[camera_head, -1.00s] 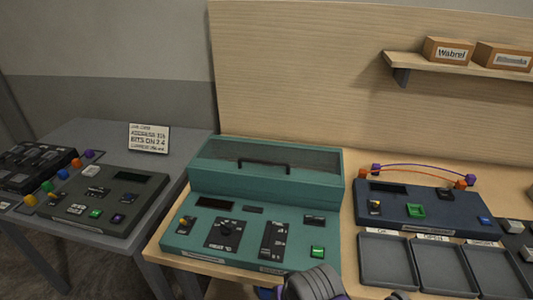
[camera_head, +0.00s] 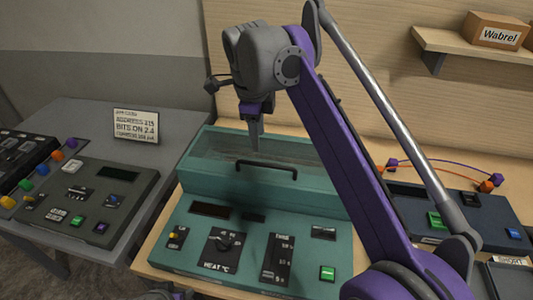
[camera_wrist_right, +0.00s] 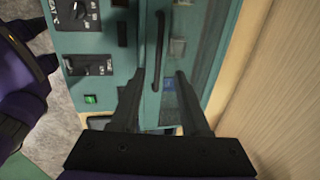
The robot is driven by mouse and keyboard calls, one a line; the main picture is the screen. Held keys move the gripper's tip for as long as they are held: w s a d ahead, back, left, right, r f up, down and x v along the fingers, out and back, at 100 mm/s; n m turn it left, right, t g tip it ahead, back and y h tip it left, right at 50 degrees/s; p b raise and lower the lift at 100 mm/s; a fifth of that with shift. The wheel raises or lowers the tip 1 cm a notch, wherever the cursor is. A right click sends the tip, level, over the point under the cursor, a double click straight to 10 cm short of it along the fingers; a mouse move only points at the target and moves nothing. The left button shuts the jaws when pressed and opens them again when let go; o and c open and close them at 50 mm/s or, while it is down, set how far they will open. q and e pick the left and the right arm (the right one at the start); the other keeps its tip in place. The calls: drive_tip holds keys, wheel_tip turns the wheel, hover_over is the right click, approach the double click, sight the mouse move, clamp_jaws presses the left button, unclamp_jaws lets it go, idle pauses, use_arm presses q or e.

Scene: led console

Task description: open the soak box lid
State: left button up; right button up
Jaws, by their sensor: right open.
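The soak box is the teal console; its lid (camera_head: 320,182) has a glassy top panel and is closed. A black bar handle (camera_head: 268,165) stands on the lid's front edge; it also shows in the right wrist view (camera_wrist_right: 159,48). My right gripper (camera_head: 255,148) points down over the lid, just behind and above the handle. In the right wrist view its two fingers (camera_wrist_right: 160,88) are spread apart with nothing between them, and the near end of the handle lies just ahead of the gap. My left gripper is not clearly seen.
The box's front panel (camera_head: 190,242) carries knobs, a slider and a green button (camera_head: 327,273). A grey-green console (camera_head: 85,195) and a sign (camera_head: 136,125) stand on the left table. A dark blue console (camera_head: 465,225) with cables is at right, partly behind my right arm.

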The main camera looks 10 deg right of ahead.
sight(260, 165)
use_arm(q)
drive_tip(key=shift+s+f+b, duration=0.25)
drive_tip(key=shift+f+b, duration=0.1)
drive_tip(key=shift+f, duration=0.2)
drive_tip(key=shift+s+f+b, duration=0.25)
drive_tip(key=shift+f+b, duration=0.1)
drive_tip(key=shift+f, duration=0.2)
use_arm(e)
drive_tip(key=f, duration=0.3)
drive_tip(key=w+f, duration=0.1)
drive_tip(key=f, duration=0.5)
drive_tip(key=shift+w+d+f, duration=0.3)
drive_tip(key=shift+w+f, duration=0.05)
drive_tip(key=shift+f, duration=0.05)
clamp_jaws()
